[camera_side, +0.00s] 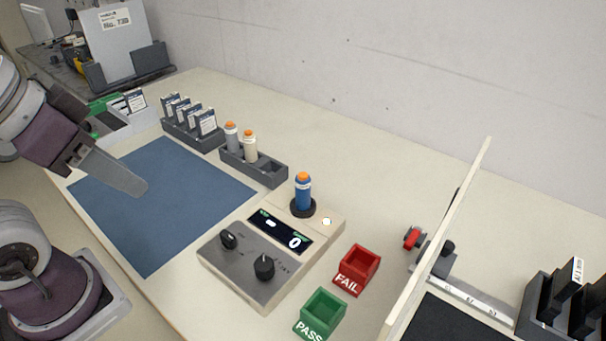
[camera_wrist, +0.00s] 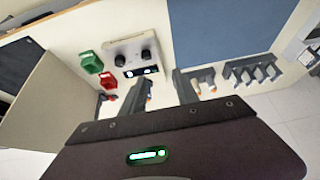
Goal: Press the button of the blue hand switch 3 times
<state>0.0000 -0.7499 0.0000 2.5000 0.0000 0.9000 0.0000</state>
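The blue hand switch (camera_side: 303,190) stands upright in a dark round socket on the tester (camera_side: 225,265), with its orange button (camera_side: 303,176) on top. The tester's display (camera_side: 280,232) shows 0. My gripper (camera_side: 138,188) is over the blue mat, well left of the switch and apart from it. In the wrist view my gripper (camera_wrist: 162,77) has its two fingers spread with nothing between them.
A grey holder (camera_side: 278,177) with two other orange-topped switches stands behind the mat (camera_side: 160,205). A red FAIL bin (camera_side: 358,270) and green PASS bin (camera_side: 321,314) stand right of the tester. An upright panel (camera_side: 440,235) rises further right.

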